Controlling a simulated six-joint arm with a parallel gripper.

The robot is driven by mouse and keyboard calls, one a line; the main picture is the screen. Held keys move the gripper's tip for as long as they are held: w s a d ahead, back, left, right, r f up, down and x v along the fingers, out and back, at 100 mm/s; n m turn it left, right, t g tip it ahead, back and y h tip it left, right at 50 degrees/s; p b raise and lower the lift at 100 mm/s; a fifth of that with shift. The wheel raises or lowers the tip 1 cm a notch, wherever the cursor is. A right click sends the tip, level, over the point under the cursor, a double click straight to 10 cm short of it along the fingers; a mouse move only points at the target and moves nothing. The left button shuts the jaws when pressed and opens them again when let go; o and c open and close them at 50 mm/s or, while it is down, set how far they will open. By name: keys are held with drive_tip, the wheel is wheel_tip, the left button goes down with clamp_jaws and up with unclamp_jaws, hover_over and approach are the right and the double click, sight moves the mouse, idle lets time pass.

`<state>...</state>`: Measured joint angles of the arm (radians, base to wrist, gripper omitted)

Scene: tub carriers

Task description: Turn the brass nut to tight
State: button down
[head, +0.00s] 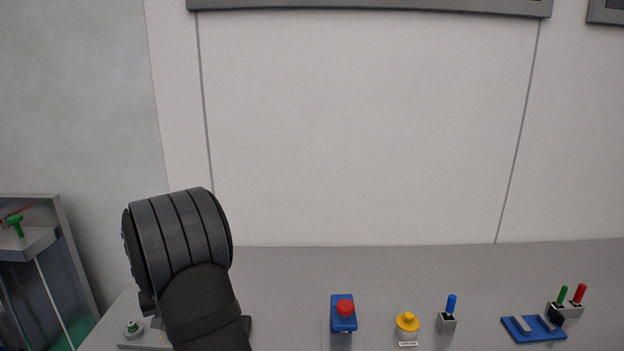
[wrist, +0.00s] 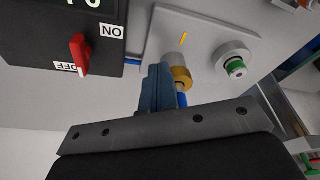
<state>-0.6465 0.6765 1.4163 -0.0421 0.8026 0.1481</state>
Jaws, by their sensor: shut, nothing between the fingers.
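The brass nut (wrist: 181,77) shows in the wrist view as a gold ring by a grey cylindrical fitting (wrist: 176,60) on a light plate (wrist: 205,40). A yellow mark (wrist: 184,38) is on the plate. Something blue (wrist: 182,100) shows just below the nut. My gripper (wrist: 157,72) is shut and empty, its blue-grey fingers just left of the nut and overlapping its edge. I cannot tell whether they touch it. In the head view my dark arm covers this area, so the nut and the fingertips are hidden there.
A green-centred round fitting (wrist: 235,66) is right of the nut. A black box with a red ON/OFF switch (wrist: 79,54) is to the left. In the head view, a red button (head: 345,307), yellow knob (head: 407,322), blue lever (head: 451,304) and blue base (head: 533,329) stand further right.

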drive_tip(key=shift+s+a, duration=0.25)
drive_tip(key=shift+a, duration=0.1)
drive_tip(key=shift+s+a, duration=0.15)
drive_tip(key=shift+a, duration=0.05)
drive_tip(key=shift+s+a, duration=0.25)
drive_tip(key=shift+a, duration=0.3)
drive_tip(key=shift+a, duration=0.15)
drive_tip(key=shift+s, duration=0.1)
idle(0.5)
drive_tip(key=shift+s, duration=0.3)
drive_tip(key=w+v, duration=0.1)
drive_tip(key=v, duration=0.4)
drive_tip(key=shift+a+r, duration=0.2)
drive_tip(key=shift+r, duration=0.35)
